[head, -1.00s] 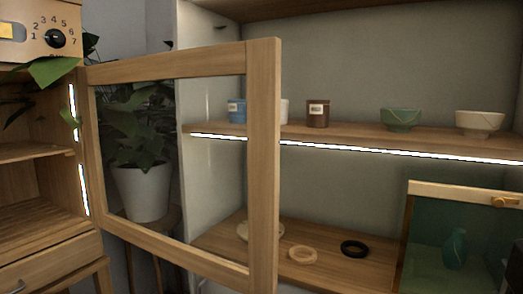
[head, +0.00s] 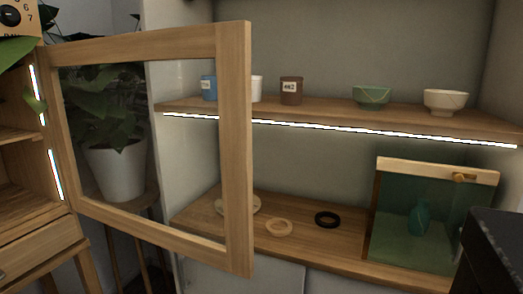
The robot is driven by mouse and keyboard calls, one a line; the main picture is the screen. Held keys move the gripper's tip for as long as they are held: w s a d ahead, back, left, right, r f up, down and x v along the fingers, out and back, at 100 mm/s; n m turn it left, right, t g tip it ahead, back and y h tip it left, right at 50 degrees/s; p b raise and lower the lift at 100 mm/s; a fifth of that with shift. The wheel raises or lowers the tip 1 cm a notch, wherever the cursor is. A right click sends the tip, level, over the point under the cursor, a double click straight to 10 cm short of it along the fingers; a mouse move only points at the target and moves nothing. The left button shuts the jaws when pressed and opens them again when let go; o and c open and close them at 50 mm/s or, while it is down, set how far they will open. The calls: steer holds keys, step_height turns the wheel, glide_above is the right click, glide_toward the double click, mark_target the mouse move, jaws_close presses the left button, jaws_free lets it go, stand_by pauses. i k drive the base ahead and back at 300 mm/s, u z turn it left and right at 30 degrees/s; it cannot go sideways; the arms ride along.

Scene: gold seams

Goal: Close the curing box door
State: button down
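The curing box (head: 18,165) is a wooden cabinet at the left edge, with shelves and lit strips along its inner side. Its door (head: 235,150), a wooden frame around a clear pane, stands wide open and reaches out to the right, in front of the shelf unit. The box's dial shows partly at the top left. My gripper is not in view. A dark shape at the lower right edge is too cut off to identify.
Behind the door are a potted plant (head: 116,172) and a shelf (head: 320,118) with jars and two bowls. Below lie a tan ring (head: 279,227), a black ring (head: 327,219) and a glass-fronted case (head: 437,164) holding a teal vase (head: 419,218).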

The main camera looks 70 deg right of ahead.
mark_target(230, 42)
steer(key=z, duration=1.2)
steer(key=k, duration=1.4)
steer(key=u, duration=0.45)
